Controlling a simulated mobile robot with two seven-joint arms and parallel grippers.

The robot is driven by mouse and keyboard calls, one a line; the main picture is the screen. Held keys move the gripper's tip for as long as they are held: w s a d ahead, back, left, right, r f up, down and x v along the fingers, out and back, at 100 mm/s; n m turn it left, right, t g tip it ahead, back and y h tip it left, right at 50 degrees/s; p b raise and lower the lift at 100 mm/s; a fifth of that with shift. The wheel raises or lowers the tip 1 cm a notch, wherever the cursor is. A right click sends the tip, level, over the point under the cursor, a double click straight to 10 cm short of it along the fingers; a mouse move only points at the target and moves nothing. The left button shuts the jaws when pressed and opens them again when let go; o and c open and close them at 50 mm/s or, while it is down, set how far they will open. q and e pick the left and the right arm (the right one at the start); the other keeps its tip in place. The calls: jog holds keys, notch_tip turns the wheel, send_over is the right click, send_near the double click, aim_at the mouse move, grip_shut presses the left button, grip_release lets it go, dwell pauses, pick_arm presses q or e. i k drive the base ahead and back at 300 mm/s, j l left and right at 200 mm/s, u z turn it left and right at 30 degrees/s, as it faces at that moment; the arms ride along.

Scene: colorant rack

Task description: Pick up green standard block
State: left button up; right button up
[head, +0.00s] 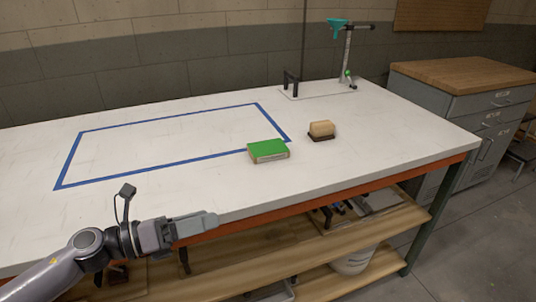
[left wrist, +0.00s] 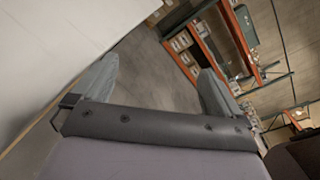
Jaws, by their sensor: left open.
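The green block (head: 268,150) lies flat on the white workbench, with a green top and a paler labelled side. It sits at the lower right corner of a blue taped rectangle, over part of the line. My left gripper (head: 212,219) is over the front edge of the bench, left of and nearer than the block, well apart from it. In the left wrist view its two fingers stand apart with nothing between them (left wrist: 160,85). The block does not show in that view. My right gripper is in neither view.
A tan-and-dark brush-like object (head: 321,130) sits right of the block. A stand with a teal tool (head: 345,55) is at the back right. The blue rectangle (head: 120,129) is empty inside. A wood-topped cabinet (head: 470,85) stands beyond the bench (head: 380,140).

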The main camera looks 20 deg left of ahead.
aim_at(264, 151)
jog(key=i, duration=1)
